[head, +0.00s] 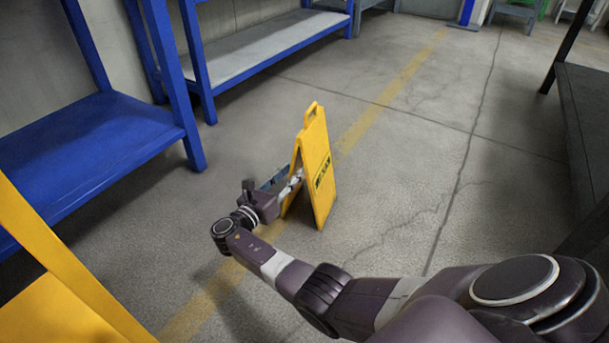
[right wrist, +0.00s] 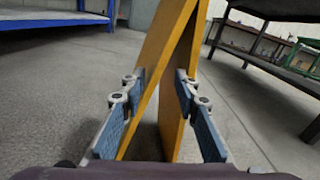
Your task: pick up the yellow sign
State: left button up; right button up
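The yellow sign (head: 318,165) is a folding A-frame with a handle hole at the top. It stands upright on the concrete floor in the middle of the head view. My right gripper (head: 283,182) is at its left side, low down. In the right wrist view, the sign (right wrist: 172,80) shows edge-on, its two panels spreading downward between the fingers of my right gripper (right wrist: 160,92). The fingers are apart, one on each side of the sign; whether either touches it is unclear. My left gripper is not in view.
Blue shelving (head: 85,150) stands at the left, with a grey-topped blue rack (head: 265,48) behind it. A dark bench (head: 590,120) is at the right edge. A yellow structure (head: 50,290) fills the lower left corner. The floor around the sign is clear.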

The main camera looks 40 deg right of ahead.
aim_at(311, 149)
jog(key=b+x, duration=0.5)
jog(key=x, duration=0.2)
jog(key=shift+d+f, duration=0.25)
jog(key=shift+f, duration=0.2)
jog(key=shift+s, duration=0.15)
grip_shut()
